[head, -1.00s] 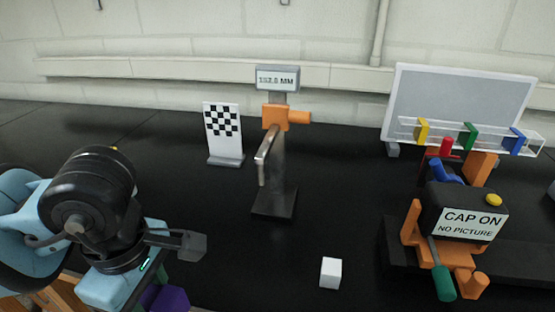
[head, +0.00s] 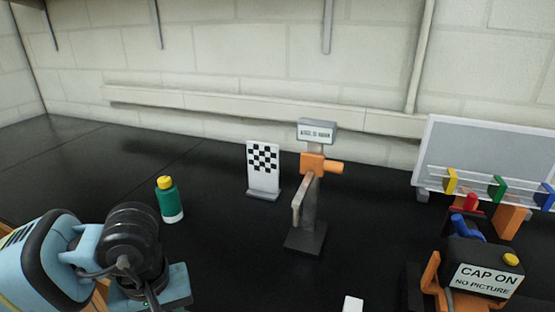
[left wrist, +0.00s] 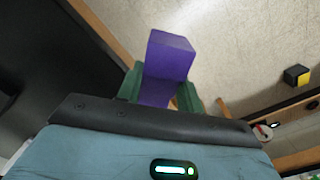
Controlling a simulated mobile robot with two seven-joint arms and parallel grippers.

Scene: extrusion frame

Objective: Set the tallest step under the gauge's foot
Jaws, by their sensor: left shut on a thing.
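The gauge stands on the black bench in the head view, with a grey display (head: 316,132), an orange slider (head: 313,164), a bent metal arm with its foot (head: 297,205) and a dark base (head: 305,238). Bench surface shows beneath the foot. My left gripper (left wrist: 160,88) is shut on a purple block (left wrist: 171,58), held between its green fingers in the left wrist view. In the head view my left arm is at the lower left, and its fingers and the block are out of sight. My right gripper is not in view.
A checkered board (head: 263,169) stands left of the gauge. A green bottle with a yellow cap (head: 172,201) stands near my left arm. A white cube (head: 353,304) is at the front edge of the picture.

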